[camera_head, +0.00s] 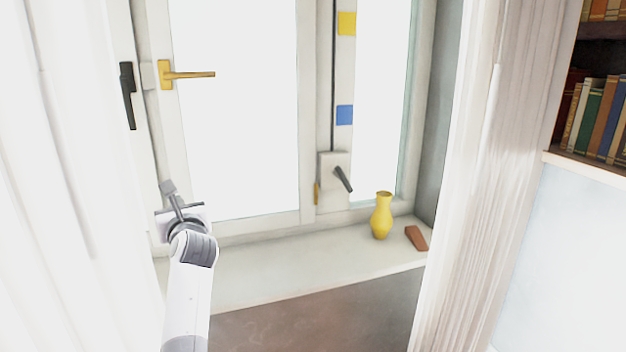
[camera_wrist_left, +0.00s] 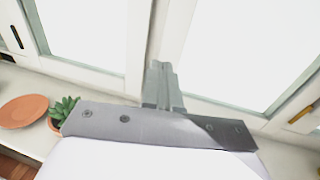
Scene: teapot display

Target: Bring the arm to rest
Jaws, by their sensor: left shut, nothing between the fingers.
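My left gripper (camera_head: 168,187) is raised in front of the left part of the window, above the sill, at the end of my white arm. Its fingers are shut with nothing between them. In the left wrist view the shut fingers (camera_wrist_left: 160,85) point toward the white window frame. I cannot tell from these views whether they touch it. My right gripper is in neither view.
A yellow vase (camera_head: 381,216) and a brown block (camera_head: 416,238) stand on the right of the white sill (camera_head: 270,270). The window has a brass handle (camera_head: 190,75) and a dark handle (camera_head: 343,179). The left wrist view shows a potted plant (camera_wrist_left: 64,108) and terracotta dish (camera_wrist_left: 22,110).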

